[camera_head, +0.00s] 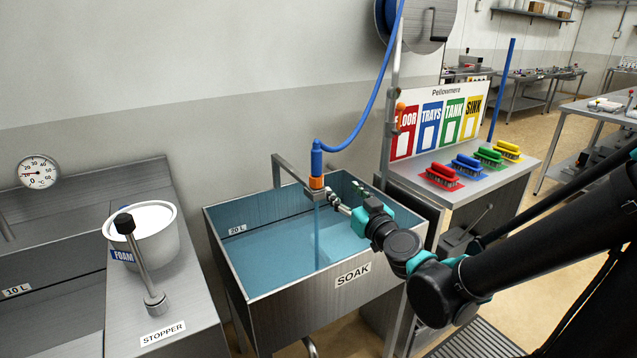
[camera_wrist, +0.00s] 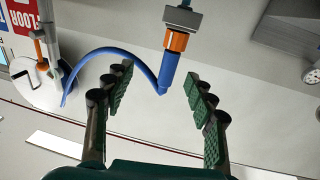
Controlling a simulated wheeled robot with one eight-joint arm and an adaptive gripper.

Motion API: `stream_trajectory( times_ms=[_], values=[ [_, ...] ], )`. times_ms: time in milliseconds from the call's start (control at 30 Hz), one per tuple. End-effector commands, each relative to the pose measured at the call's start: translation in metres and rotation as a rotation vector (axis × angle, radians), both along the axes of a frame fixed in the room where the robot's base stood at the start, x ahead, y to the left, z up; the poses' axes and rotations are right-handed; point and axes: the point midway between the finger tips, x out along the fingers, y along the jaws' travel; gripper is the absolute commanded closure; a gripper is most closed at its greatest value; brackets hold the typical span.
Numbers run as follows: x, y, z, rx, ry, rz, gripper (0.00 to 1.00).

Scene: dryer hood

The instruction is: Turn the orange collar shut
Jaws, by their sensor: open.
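The orange collar (camera_head: 316,183) sits below a blue hose fitting (camera_head: 316,158), at the end of a grey bracket over the soak sink. A thin blue stream runs down from it into the water. In the wrist view the collar (camera_wrist: 177,42) shows between the blue fitting (camera_wrist: 168,72) and a grey block (camera_wrist: 182,18). My gripper (camera_wrist: 158,76) is open and empty, its green-padded fingers on either side of the blue fitting's line of sight, with the collar beyond the fingertips. In the head view my gripper (camera_head: 338,203) is just right of the collar; contact cannot be told.
The soak sink (camera_head: 290,318) is below, part filled. The blue hose (camera_head: 374,105) loops up to a reel (camera_head: 418,22). A vertical pipe (camera_head: 391,130) and a brush table (camera_head: 505,178) stand right. A white tub (camera_head: 150,240) and stopper lever (camera_head: 138,260) are left.

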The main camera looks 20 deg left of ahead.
Motion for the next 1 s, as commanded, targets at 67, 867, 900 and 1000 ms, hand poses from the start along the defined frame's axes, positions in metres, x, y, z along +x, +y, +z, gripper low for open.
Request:
stream_trajectory(
  times_ms=[67, 867, 900, 1000],
  values=[
    [0.004, -0.021, -0.011, -0.041, 0.043, 0.019, 0.44],
    [-0.051, -0.259, -0.192, -0.01, 1.315, -0.484, 0.44],
    [-0.049, -0.253, -0.19, 0.067, 1.385, -0.497, 0.44],
    [-0.036, -0.227, -0.178, 0.29, 1.571, -0.501, 0.44]
  ],
)
